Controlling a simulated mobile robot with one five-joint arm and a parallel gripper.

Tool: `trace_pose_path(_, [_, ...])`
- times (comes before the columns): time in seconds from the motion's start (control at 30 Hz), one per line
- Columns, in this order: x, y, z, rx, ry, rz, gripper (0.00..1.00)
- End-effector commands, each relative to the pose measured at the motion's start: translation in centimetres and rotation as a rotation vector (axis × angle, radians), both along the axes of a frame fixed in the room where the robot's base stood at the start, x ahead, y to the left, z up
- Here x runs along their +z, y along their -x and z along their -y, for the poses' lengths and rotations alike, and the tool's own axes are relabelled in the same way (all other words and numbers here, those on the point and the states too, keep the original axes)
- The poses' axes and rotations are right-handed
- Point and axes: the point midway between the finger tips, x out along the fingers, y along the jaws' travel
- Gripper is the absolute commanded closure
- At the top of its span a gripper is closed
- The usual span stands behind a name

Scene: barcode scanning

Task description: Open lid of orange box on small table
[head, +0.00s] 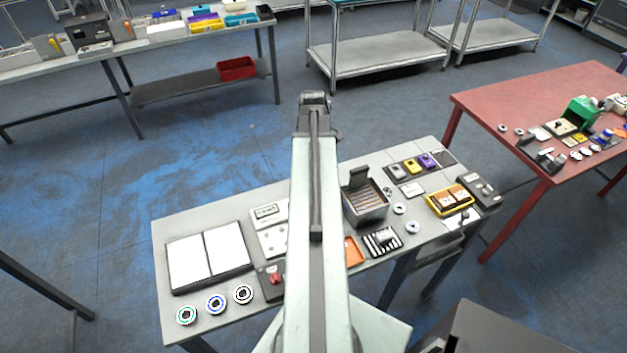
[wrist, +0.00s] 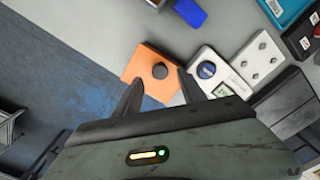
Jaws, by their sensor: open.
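An orange box (wrist: 151,72) with a dark round knob on top is in the wrist view, on a light grey table top near its edge. My gripper (wrist: 160,78) is open, its two dark fingers pointing toward the box, with the near part of the box showing between them. I cannot tell how far above or short of the box the fingertips are. In the head view my arm rises through the middle and its fingers cannot be made out. An orange piece (head: 353,251) shows beside my arm on the near table; I cannot tell whether it is the same box.
In the wrist view, a white device with a blue dial (wrist: 207,70) stands right of the box, and a blue object (wrist: 190,13) lies beyond. Open floor (wrist: 60,90) is at left. In the head view, the near table (head: 205,288) is crowded; a red table (head: 510,110) stands right.

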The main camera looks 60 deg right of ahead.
Motion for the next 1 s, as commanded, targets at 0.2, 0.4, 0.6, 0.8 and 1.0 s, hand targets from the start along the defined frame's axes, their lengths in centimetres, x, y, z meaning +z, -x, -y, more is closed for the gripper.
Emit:
trace_pose_path(0.2, [-4.4,0.0,0.0,0.000,0.000,0.000,0.52])
trace_pose_path(0.4, [-4.5,0.0,0.0,0.000,0.000,0.000,0.52])
trace_pose_path(0.6, [-4.4,0.0,0.0,-0.001,0.000,0.000,0.74])
trace_pose_path(0.8, [-4.4,0.0,0.0,-0.001,0.000,0.000,1.00])
trace_pose_path(1.0, [-4.4,0.0,0.0,-0.001,0.000,0.000,1.00])
